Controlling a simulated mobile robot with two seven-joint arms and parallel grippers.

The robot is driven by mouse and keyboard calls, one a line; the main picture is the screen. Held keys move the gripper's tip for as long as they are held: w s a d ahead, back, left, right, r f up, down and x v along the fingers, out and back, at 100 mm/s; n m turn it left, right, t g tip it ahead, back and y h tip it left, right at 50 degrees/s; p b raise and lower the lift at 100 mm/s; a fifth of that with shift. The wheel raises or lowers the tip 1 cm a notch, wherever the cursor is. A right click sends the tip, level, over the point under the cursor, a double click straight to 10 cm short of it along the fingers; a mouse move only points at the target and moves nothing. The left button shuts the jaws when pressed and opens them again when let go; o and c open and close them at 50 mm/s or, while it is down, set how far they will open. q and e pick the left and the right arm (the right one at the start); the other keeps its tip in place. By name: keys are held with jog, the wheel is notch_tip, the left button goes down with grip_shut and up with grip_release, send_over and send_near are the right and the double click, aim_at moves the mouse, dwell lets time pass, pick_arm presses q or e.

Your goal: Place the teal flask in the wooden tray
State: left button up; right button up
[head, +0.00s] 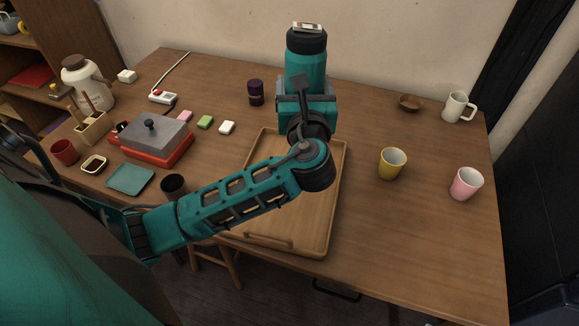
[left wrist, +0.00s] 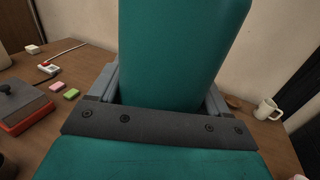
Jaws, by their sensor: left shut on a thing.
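The teal flask (head: 306,62) with a dark lid is upright in the head view, at the back of the table. My left gripper (head: 306,88) is shut around its body. The flask also fills the upper middle of the left wrist view (left wrist: 183,50), between the two grey fingers. The flask's base is hidden behind my gripper, so I cannot tell whether it touches the table. The wooden tray (head: 322,225) lies on the table in front of the flask, partly covered by my left arm. My right gripper is not in view.
A dark purple cup (head: 256,92) stands left of the flask. A yellow cup (head: 391,164) stands right of the tray, with a pink mug (head: 466,184) beyond it. A red and grey box-like pot (head: 156,142), a jug (head: 86,82) and small blocks crowd the left side.

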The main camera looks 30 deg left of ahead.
pick_arm(q)
notch_tip(320, 180, down, 20)
jog(key=b, duration=0.5)
jog(key=shift+a+r, duration=0.15)
jog(key=shift+r, duration=0.05)
jog(key=shift+f, duration=0.1)
jog(key=o, duration=1.4)
jog(key=shift+f, duration=0.1)
jog(key=shift+c, duration=0.2)
jog(key=shift+s, duration=0.1)
jog(key=v, duration=1.2)
jog(key=shift+p, duration=0.35)
jog(key=shift+d, duration=0.2)
